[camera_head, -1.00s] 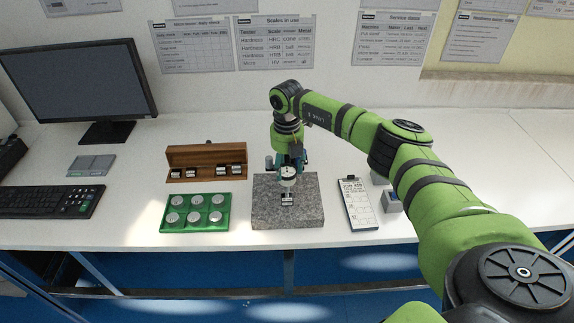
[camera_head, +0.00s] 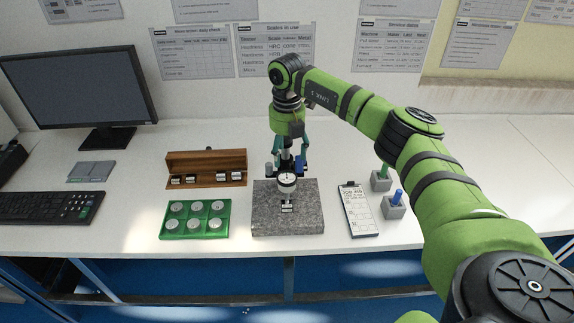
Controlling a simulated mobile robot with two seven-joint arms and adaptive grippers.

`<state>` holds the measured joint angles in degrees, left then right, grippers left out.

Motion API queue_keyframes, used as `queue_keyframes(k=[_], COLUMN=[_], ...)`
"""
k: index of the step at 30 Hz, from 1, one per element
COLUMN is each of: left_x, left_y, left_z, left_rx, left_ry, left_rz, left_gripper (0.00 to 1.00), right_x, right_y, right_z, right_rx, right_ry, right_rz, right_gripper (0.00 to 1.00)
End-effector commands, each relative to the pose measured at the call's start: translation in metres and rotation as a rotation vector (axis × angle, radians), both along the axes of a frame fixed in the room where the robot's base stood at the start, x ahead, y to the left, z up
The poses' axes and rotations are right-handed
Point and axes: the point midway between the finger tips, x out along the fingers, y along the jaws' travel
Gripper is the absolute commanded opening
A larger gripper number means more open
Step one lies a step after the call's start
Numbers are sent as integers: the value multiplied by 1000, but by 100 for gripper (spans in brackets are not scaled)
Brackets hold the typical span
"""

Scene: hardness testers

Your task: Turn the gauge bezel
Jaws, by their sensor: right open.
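The gauge (camera_head: 287,183), a small round white-faced dial in a metal body, stands on a grey granite block (camera_head: 263,217) at the middle of the bench. A small metal piece (camera_head: 287,207) sits on the block in front of it. My right gripper (camera_head: 287,165) points down just behind and above the gauge, with its teal fingers apart. The arm and the gauge's stand partly hide each other, and I cannot tell whether a fingertip touches the bezel. My left gripper is not in view.
A green tray (camera_head: 195,236) of round metal pieces and an open wooden box (camera_head: 205,182) lie left of the block. A clipboard (camera_head: 359,210) and two grey holders with a green (camera_head: 381,180) and a blue handle (camera_head: 395,206) stand right. A monitor (camera_head: 80,85) stands far left.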

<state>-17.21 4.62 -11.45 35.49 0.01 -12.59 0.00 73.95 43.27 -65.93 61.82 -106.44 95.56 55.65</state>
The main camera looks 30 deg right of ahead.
Motion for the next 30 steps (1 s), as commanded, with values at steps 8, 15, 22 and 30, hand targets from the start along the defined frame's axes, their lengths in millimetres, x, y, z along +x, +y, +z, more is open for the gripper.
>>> queue_keyframes(k=[8, 15, 22, 30], left_x=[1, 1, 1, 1], left_y=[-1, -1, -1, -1], left_z=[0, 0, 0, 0], left_rx=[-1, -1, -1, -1], left_ry=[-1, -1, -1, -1], left_rz=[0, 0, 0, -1], left_gripper=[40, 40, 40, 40], right_x=[0, 0, 0, 4], right_y=[0, 1, 1, 16], right_z=[40, 44, 44, 35], right_rx=[2, 1, 1, 38], right_ry=[-1, 0, 0, -18], right_rz=[0, 0, 1, 37], right_gripper=[67, 67, 67, 67])
